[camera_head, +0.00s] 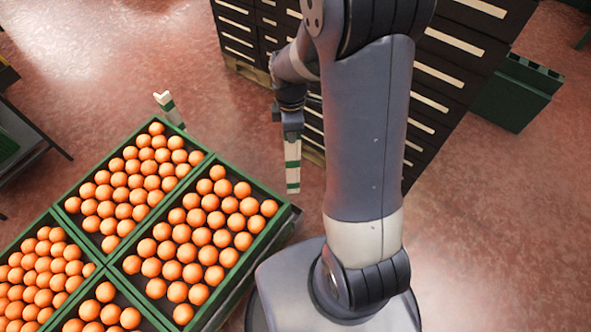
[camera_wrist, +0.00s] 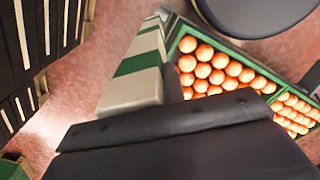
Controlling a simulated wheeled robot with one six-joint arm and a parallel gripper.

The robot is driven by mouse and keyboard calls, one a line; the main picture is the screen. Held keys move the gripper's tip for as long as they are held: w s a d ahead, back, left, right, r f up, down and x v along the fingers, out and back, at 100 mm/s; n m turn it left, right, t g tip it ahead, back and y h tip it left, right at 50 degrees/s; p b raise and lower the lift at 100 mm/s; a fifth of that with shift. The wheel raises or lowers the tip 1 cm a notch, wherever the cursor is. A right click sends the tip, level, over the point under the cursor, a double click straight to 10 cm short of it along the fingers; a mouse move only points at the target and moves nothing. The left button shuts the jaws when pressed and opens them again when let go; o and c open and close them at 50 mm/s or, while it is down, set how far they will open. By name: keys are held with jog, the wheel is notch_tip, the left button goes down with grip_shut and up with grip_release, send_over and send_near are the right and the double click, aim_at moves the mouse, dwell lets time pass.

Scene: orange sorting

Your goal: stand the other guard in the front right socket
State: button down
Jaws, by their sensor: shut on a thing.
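My gripper (camera_head: 292,132) is shut on a white guard with green bands (camera_head: 292,176). The guard hangs below it, nearly upright, beside the near right crate. In the wrist view the held guard (camera_wrist: 136,86) extends up and away from the dark gripper. A second, similar guard (camera_head: 170,108) stands slightly tilted at the far corner of the orange crates. The crate nearest the held guard has a green rim (camera_head: 265,238). In the head view the guard's lower end shows above that crate's right corner in the picture; no socket can be made out there.
Several green crates of oranges fill the lower left, including a far crate (camera_head: 205,160). Dark stacked drawers (camera_head: 440,80) stand behind my arm, with a dark green bin (camera_head: 515,95) to their right. A dark rack (camera_head: 20,140) is at the left edge. Reddish floor is open between.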

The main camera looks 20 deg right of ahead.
aim_at(295, 157)
jog(key=f+n+b, duration=0.2)
jog(key=f, duration=0.1)
jog(key=s+f+n+b, duration=0.1)
jog(key=f+n+b, duration=0.1)
jog(key=f+n, duration=0.1)
jog(key=s+f+n+b, duration=0.1)
jog(key=f+n+b, duration=0.1)
jog(key=b, duration=0.1)
jog(key=shift+s+d+f+n, duration=0.1)
jog(key=shift+f+n, duration=0.3)
jog(key=shift+s+f+n+b, duration=0.25)
jog(key=shift+f+n+b, duration=0.4)
jog(key=shift+n, duration=0.25)
jog(key=shift+f+b, duration=5.5)
jog(key=shift+f, duration=1.55)
jog(key=c, duration=1.4)
grip_release()
notch_tip(295, 157, up, 11)
jog(key=p, duration=0.5)
jog(key=shift+f, duration=0.1)
